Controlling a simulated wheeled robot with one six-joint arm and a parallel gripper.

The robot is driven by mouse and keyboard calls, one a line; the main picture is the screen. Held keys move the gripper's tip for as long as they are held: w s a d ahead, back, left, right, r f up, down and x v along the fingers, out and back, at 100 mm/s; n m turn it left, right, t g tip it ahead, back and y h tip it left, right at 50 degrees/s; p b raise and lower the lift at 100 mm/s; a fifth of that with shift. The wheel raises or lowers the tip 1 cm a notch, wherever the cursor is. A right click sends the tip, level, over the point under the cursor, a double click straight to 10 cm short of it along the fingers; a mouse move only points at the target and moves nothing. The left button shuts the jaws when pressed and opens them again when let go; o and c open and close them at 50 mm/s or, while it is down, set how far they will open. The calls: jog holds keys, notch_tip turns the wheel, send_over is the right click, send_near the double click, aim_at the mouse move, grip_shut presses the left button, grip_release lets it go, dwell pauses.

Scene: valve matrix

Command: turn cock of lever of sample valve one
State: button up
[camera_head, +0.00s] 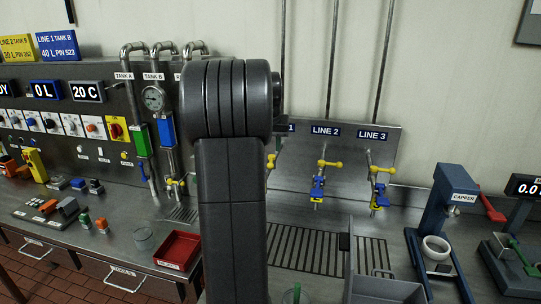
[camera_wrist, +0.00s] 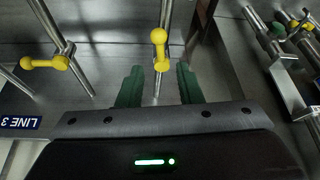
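In the head view, yellow-handled valve levers stand at LINE 2 (camera_head: 329,164) and LINE 3 (camera_head: 382,170), with blue parts below them. At LINE 1 only a yellow bit (camera_head: 271,161) shows beside my arm, which hides the rest. Another small yellow lever (camera_head: 176,184) is left of my arm. In the wrist view, my gripper (camera_wrist: 159,84) is open, its two green fingers spread. A yellow lever (camera_wrist: 160,48) on a metal pipe lies ahead, in line with the gap and apart from both fingers. I cannot tell which valve it belongs to.
A second yellow lever (camera_wrist: 45,63) is left of the fingers in the wrist view, near a LINE 3 label (camera_wrist: 20,123). In the head view, a red tray (camera_head: 179,251) is left of my arm and the blue capper (camera_head: 443,220) is at right. A drain grate (camera_head: 325,250) lies below the valves.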

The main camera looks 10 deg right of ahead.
jog(key=p+x, duration=0.1)
jog(key=x, duration=0.5)
jog(key=shift+w+f, duration=0.1)
jog(key=shift+c, duration=0.2)
grip_shut()
